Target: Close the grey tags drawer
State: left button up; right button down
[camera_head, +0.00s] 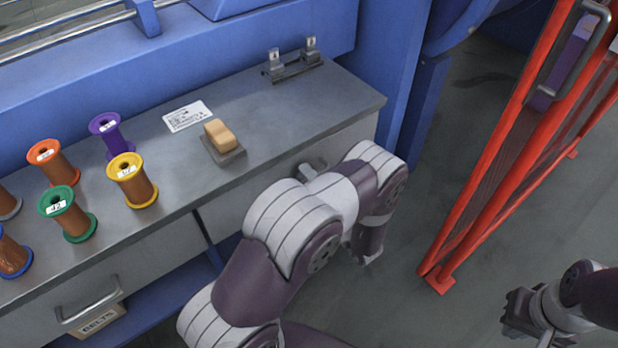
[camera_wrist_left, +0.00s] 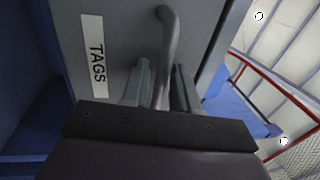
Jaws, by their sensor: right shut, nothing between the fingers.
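The grey tags drawer (camera_wrist_left: 115,25) fills the upper left of the left wrist view, with a white "TAGS" label lying sideways on its front. Its grey bar handle (camera_wrist_left: 168,30) stands out from the front. My left gripper (camera_wrist_left: 162,88) is at the handle, one finger on each side, and looks open, with narrow gaps. In the head view the drawer front (camera_head: 345,138) is under the bench's right end, largely behind my left arm. I cannot tell how far out it is. My right gripper (camera_head: 512,312) is shut and empty at the lower right, away from the bench.
The grey bench top (camera_head: 290,110) carries several wire spools, a white card (camera_head: 187,116) and a tan block (camera_head: 219,134) on a dark pad. Another drawer with a bar handle (camera_head: 90,303) is at the lower left. A red framed fence (camera_head: 470,215) stands right, with open floor between.

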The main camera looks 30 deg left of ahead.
pick_arm(q)
jog(key=shift+s+d+f, duration=0.15)
jog(key=shift+d, duration=0.25)
jog(key=p+v, duration=0.1)
jog(key=v, duration=1)
jog(key=shift+s+d+p, duration=0.25)
jog(key=shift+d+p, duration=0.05)
jog(key=shift+d, duration=0.05)
